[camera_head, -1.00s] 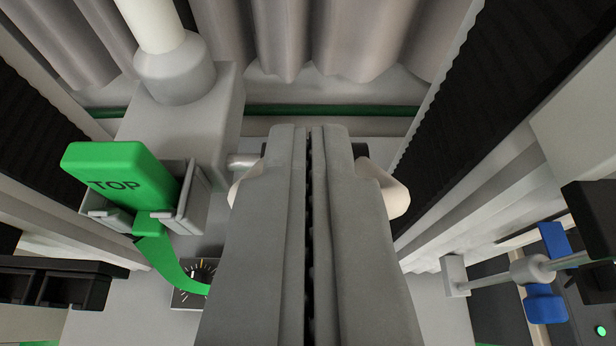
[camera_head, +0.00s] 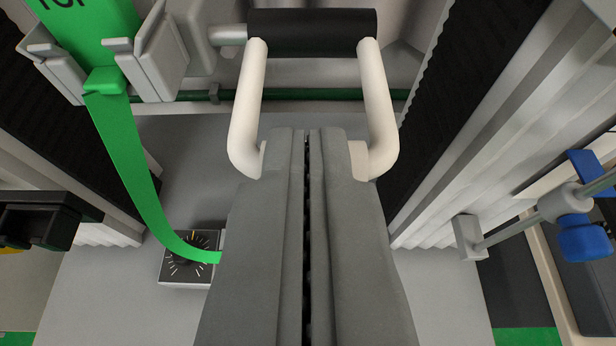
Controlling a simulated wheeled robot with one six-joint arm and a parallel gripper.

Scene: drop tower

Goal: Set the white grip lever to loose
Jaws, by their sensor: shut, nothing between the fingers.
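The white grip lever (camera_head: 379,110) is a U-shaped white handle in the upper middle of the head view. Its two white arms hang from a dark cylinder (camera_head: 312,32). The lower ends of the arms curve inward behind my gripper, and the middle of the crossbar is hidden. My gripper (camera_head: 308,138) is shut and empty, with its tips in front of the lever's lower part, between its two arms. I cannot tell whether the tips touch the lever.
Dark ribbed columns flank the bay. A rod with a blue knob (camera_head: 583,240) stands at right. Open grey floor (camera_head: 110,300) lies below.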

